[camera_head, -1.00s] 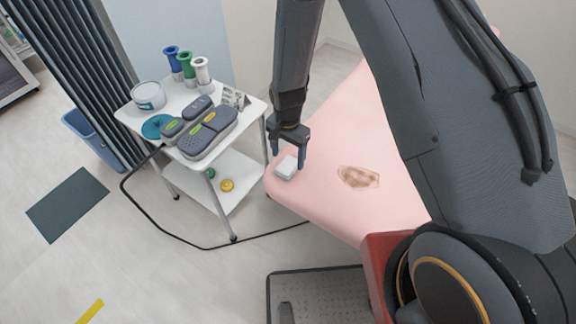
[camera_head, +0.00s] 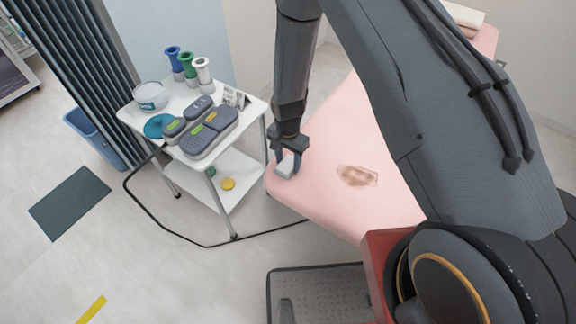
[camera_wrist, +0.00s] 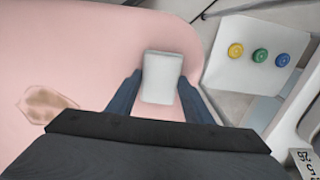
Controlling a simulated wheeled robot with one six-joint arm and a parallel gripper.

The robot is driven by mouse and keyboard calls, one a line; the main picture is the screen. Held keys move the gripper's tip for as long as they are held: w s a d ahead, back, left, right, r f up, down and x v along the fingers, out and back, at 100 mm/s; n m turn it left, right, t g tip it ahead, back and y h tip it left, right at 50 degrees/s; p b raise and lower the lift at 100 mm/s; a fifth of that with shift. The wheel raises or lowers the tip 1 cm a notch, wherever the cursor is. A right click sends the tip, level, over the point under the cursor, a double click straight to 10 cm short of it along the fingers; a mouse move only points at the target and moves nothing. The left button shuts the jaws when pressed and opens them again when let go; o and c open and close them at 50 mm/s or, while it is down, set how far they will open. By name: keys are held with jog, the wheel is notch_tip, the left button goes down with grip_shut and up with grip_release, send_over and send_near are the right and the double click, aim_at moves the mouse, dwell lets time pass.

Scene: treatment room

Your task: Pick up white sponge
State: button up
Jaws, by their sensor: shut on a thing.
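The white sponge (camera_head: 285,168) is a small block at the near left corner of the pink bed (camera_head: 330,205). My gripper (camera_head: 288,163) points down over it, with its fingers on either side. In the wrist view the sponge (camera_wrist: 161,77) sits between the two fingertips of my gripper (camera_wrist: 160,88), near the bed's edge. The gripper is shut on it. I cannot tell whether the sponge is clear of the bed surface.
A white trolley (camera_head: 252,112) stands left of the bed, with a grey device (camera_head: 210,132), several cylinders and a tub on top. A brownish patch (camera_head: 357,176) lies on the bed. A black cable (camera_head: 180,239) runs along the floor.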

aim_at(288, 164)
jog(key=shift+r, duration=0.1)
notch_tip(288, 164, up, 10)
jog(key=b, duration=0.3)
dwell(0.5)
